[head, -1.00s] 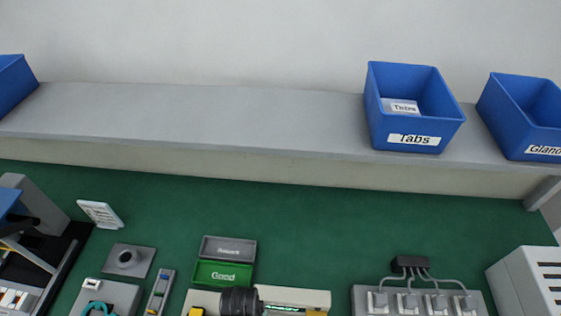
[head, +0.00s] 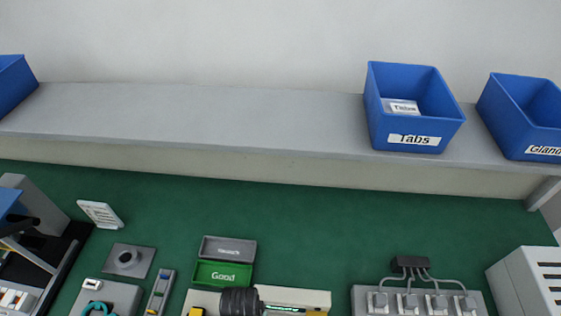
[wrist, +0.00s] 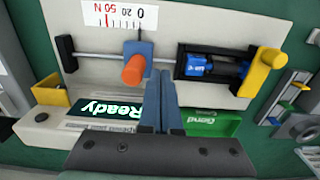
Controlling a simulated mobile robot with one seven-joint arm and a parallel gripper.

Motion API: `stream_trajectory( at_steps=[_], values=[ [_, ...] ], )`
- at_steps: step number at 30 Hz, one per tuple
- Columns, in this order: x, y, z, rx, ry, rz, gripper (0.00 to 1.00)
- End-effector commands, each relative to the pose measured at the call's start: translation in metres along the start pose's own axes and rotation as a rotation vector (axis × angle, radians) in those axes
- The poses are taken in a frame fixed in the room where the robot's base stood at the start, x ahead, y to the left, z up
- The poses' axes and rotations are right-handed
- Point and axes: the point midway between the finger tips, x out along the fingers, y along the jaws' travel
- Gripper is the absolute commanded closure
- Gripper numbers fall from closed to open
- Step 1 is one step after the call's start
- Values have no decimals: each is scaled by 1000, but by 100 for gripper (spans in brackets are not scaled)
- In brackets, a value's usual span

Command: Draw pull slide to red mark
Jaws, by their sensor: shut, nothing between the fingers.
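In the wrist view, a pale fixture (wrist: 205,22) carries a metal rod with a blue pull slide (wrist: 147,62) that has an orange knob (wrist: 134,70). A printed force scale (wrist: 125,12) above it has a red mark (wrist: 108,22) left of the slide. The slide stands near the scale's 0 end. My gripper (wrist: 160,76) is shut and empty, its fingertips close beside the slide's right side; I cannot tell whether they touch. A "Ready" display (wrist: 110,108) is lit green. In the head view only the fixture's top edge (head: 310,298) shows.
A blue motor part (wrist: 200,65) sits in a black frame right of the slide, with a yellow handle (wrist: 264,72) beyond. A green "Good" tray (head: 224,273) lies behind the fixture.

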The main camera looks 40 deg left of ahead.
Motion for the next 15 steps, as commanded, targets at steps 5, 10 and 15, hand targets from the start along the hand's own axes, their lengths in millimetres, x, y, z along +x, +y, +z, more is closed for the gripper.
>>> stream_trajectory(
  at_steps=[5,10,15],
  values=[
    [3,0,0,0,0,0,100],
    [9,0,0,0,0,0,100],
    [16,0,0,0,0,0,100]
  ],
)
